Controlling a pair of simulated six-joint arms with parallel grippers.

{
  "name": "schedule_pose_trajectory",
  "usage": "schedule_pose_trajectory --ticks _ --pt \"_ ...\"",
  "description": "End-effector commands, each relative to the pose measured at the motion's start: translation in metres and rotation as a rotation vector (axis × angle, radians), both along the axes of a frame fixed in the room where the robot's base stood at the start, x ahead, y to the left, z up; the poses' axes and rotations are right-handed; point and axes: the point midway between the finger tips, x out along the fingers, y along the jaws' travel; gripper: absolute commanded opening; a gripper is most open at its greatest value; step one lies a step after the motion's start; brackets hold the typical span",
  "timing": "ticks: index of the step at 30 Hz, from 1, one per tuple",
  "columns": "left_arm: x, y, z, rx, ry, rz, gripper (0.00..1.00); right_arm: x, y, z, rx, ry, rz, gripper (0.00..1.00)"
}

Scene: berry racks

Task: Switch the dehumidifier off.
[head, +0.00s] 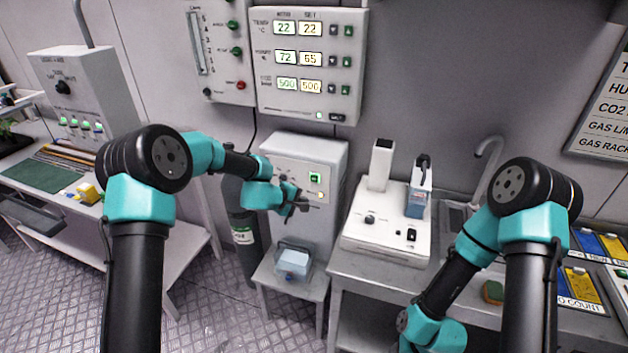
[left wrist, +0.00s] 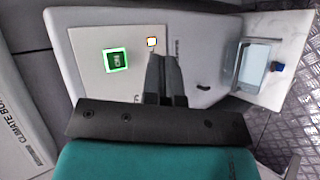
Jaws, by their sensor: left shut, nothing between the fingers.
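The dehumidifier (head: 290,150) is a pale box on a low stand, with a green-lit switch (head: 315,178) on its front and a small pale light just below. My left gripper (head: 312,205) is in front of the panel, below the switch. Its shut, empty fingers (left wrist: 163,62) show close to the small light, to one side of the switch; I cannot tell whether they touch the panel. My right gripper is out of sight.
A clear water container (head: 293,262) sits on the stand (head: 284,285) below my left gripper. A dark gas cylinder (head: 243,235) stands to its left. A white bench instrument (head: 385,240) is to the right. A wall control panel (head: 308,103) with lit readouts hangs above.

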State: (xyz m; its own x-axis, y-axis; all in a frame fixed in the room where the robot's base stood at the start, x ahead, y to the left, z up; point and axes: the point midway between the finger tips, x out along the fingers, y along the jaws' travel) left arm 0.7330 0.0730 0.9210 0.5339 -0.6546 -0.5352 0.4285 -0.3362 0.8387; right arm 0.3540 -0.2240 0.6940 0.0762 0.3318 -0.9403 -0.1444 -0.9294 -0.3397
Motion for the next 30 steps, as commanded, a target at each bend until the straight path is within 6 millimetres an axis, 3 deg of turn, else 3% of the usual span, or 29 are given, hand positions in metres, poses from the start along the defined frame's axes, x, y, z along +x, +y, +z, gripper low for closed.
schedule_pose_trajectory --ticks 8,30 --pt "0.009 -0.003 -0.001 0.001 0.0 -0.001 0.0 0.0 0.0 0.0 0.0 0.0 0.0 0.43" --pt "0.081 -0.024 -0.001 0.001 0.0 -0.001 0.0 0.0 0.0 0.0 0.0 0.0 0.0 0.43"
